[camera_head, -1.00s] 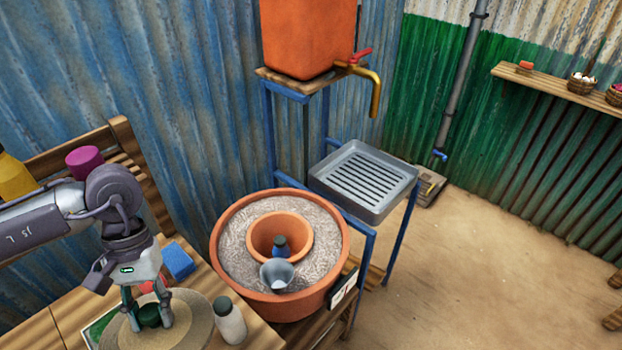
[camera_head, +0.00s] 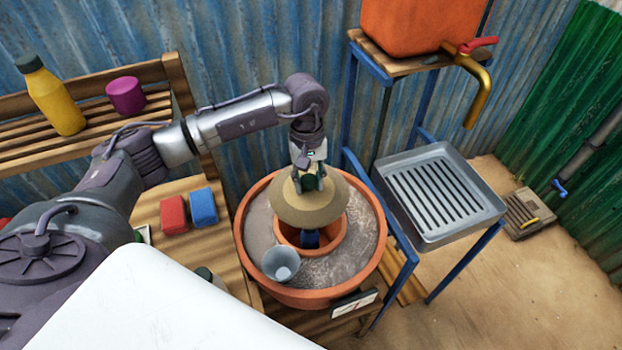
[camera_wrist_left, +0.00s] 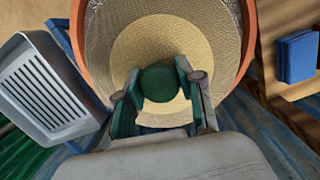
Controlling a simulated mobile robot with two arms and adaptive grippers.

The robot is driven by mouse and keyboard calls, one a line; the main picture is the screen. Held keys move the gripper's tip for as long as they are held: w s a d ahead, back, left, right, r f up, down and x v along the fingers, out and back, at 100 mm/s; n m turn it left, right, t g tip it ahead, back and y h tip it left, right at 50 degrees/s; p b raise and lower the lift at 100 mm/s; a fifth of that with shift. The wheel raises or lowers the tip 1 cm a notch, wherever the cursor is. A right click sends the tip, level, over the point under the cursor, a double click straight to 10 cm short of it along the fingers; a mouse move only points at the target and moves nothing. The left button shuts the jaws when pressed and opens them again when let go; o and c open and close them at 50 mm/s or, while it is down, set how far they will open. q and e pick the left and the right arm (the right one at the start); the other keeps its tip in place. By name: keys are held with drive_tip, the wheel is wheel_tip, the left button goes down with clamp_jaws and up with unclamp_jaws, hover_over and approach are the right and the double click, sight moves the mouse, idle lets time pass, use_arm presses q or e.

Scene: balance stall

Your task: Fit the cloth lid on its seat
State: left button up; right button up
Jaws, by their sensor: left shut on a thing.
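The cloth lid (camera_head: 308,209) is a round tan disc with a dark green knob. My left gripper (camera_head: 309,184) is shut on the knob and holds the lid over the clay pot. The wrist view shows the green knob (camera_wrist_left: 159,82) between the fingers and the lid (camera_wrist_left: 150,40) spread beneath. The small inner clay pot (camera_head: 338,238) sits in the sand of the large clay pot (camera_head: 250,262); the lid covers the far part of its mouth. A dark blue thing (camera_head: 310,239) shows inside the inner pot. My right gripper is out of view.
A grey metal cup (camera_head: 281,264) stands on the sand at the near side of the inner pot. Red (camera_head: 173,215) and blue (camera_head: 203,207) blocks lie on the wooden table at left. A slatted metal tray (camera_head: 470,210) stands at right.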

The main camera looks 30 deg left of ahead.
sight(310, 195)
use_arm(q)
drive_tip(key=shift+d+f, duration=0.1)
drive_tip(key=shift+f, duration=0.55)
wheel_tip(310, 195, down, 2)
drive_tip(key=shift+w+f+b, duration=0.1)
drive_tip(key=shift+f+b, duration=0.1)
drive_tip(key=shift+b, duration=0.45)
drive_tip(key=shift+f+b, duration=0.3)
drive_tip(key=shift+f, duration=0.55)
wheel_tip(310, 195, down, 4)
drive_tip(key=b, duration=0.4)
drive_tip(key=shift+f, duration=0.15)
drive_tip(key=shift+f+b, duration=0.35)
drive_tip(key=shift+b, duration=0.1)
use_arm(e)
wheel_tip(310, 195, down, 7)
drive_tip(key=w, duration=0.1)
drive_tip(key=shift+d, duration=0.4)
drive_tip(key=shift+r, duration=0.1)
use_arm(q)
drive_tip(key=shift+f+b, duration=0.1)
drive_tip(key=shift+b, duration=0.25)
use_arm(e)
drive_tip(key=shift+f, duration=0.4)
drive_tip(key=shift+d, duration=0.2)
